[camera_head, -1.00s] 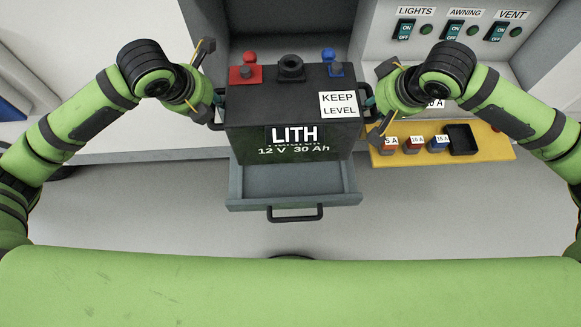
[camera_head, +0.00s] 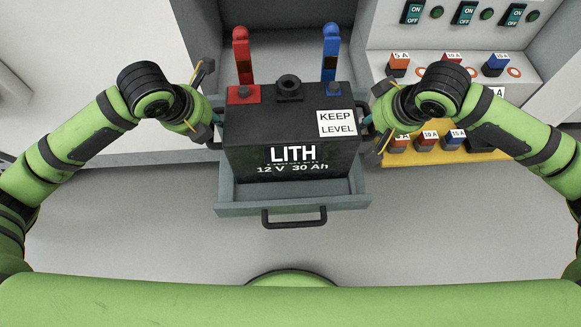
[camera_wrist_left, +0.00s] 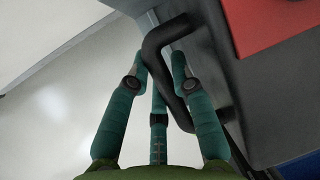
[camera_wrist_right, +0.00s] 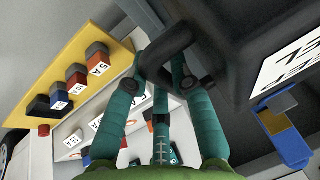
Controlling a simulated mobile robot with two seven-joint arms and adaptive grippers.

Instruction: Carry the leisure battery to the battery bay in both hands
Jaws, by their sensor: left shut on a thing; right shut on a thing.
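The black leisure battery (camera_head: 290,135) reads LITH, 12 V 30 Ah, with a KEEP LEVEL label facing up. It looks level between my grippers. It is over the open grey drawer of the bay (camera_head: 290,208); whether it touches the drawer floor I cannot tell. My left gripper (camera_head: 212,132) is shut on the battery's left handle (camera_wrist_left: 172,75). My right gripper (camera_head: 368,128) is shut on its right handle (camera_wrist_right: 165,58). A red clamp (camera_head: 242,55) and a blue clamp (camera_head: 330,52) stand upright behind the battery's red and blue terminals.
A switch panel with ON/OFF switches (camera_head: 465,14) and a row of labelled fuses (camera_head: 450,60) is at the right. A yellow tray (camera_head: 485,155) with more fuses lies below, partly behind my right arm. Pale floor lies clear in front of the drawer.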

